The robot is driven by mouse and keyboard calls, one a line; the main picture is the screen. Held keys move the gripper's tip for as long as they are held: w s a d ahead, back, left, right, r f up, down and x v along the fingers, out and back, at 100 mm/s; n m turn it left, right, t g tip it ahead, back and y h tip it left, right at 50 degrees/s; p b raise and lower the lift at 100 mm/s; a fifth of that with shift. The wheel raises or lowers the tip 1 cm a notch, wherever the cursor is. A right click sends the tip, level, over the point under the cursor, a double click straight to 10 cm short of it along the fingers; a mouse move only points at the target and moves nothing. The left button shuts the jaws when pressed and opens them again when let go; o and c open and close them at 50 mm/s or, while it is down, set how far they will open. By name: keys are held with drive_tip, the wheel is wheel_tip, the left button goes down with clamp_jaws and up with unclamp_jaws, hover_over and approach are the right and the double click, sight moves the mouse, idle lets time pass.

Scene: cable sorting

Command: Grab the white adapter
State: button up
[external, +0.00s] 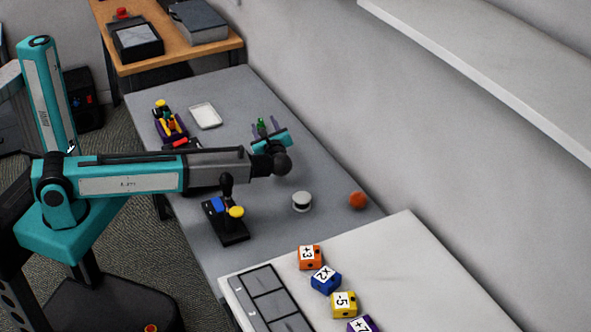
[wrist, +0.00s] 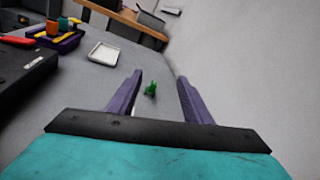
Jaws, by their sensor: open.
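My gripper (external: 265,122) is open over the far part of the grey table, its fingers pointing away from the arm. In the wrist view, the two purple fingers (wrist: 160,77) stand wide apart with nothing held. A small green object (wrist: 151,88) shows between and beyond them; it also shows at the fingertips in the external view (external: 261,125). A small white patch (wrist: 134,110) shows beside the inner side of the left finger. It is mostly hidden, and I cannot tell if it is the white adapter. I see no other clear adapter.
A white tray (external: 206,116) lies left of my gripper, beside a purple bin (external: 170,125) of coloured items. A white round object (external: 301,202), an orange ball (external: 358,200) and a joystick (external: 229,220) are nearer. The wall (external: 330,120) runs along the right.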

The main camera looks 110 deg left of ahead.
drive_tip(key=s, duration=0.1)
drive_tip(key=s+f+m+g, duration=0.1)
drive_tip(key=s+m+g, duration=0.1)
drive_tip(key=shift+s+d+f, duration=0.15)
drive_tip(key=shift+d+f, duration=0.05)
drive_tip(key=shift+f, duration=0.15)
drive_tip(key=shift+f, duration=0.1)
drive_tip(key=shift+f, duration=2.85)
drive_tip(key=shift+f, duration=0.1)
drive_tip(key=shift+f, duration=0.25)
drive_tip(key=shift+s+a+f, duration=0.1)
drive_tip(key=shift+a+f, duration=0.05)
drive_tip(key=shift+f, duration=0.1)
drive_tip(key=shift+p+x, duration=0.55)
drive_tip(key=shift+x, duration=1.75)
